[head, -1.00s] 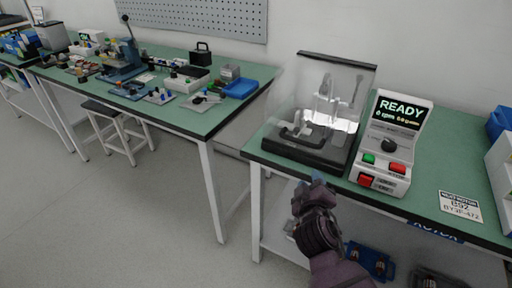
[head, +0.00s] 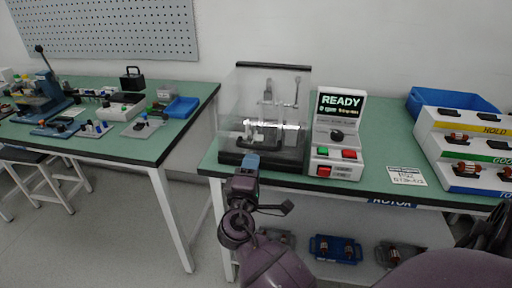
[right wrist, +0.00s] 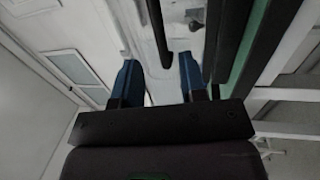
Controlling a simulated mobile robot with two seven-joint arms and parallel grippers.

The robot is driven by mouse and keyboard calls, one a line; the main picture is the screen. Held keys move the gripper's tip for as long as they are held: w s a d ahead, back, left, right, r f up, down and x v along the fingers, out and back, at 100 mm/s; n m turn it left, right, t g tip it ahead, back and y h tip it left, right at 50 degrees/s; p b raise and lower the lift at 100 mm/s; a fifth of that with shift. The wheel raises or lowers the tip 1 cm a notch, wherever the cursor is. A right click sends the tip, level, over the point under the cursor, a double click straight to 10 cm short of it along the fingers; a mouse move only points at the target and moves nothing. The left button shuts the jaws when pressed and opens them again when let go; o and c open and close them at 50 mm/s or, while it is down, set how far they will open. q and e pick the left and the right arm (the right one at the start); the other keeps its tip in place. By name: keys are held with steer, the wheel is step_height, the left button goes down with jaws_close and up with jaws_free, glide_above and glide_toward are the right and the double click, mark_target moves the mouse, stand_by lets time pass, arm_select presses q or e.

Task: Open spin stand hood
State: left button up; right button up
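The spin stand, with a clear hood (head: 240,95) over a dark base, stands at the left end of the right-hand table. The hood is down, with a dark bar along its top edge; a metal fixture shows through it. My right gripper (head: 250,163) is just in front of the base's front edge, blue fingertips toward the stand. In the right wrist view its two blue fingers (right wrist: 157,65) are apart with nothing held. A dark bar (right wrist: 157,28) shows beyond the gap; I cannot tell which part it is. My left gripper is not in view.
The control box (head: 338,135) reading READY stands right of the hood, with green and red buttons and a knob. A label card (head: 406,176), a blue bin (head: 455,101) and a tiered rack (head: 455,150) are farther right.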

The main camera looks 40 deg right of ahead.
mark_target(257, 147)
steer(key=x, duration=0.7)
steer(key=shift+w, duration=0.1)
jaws_close()
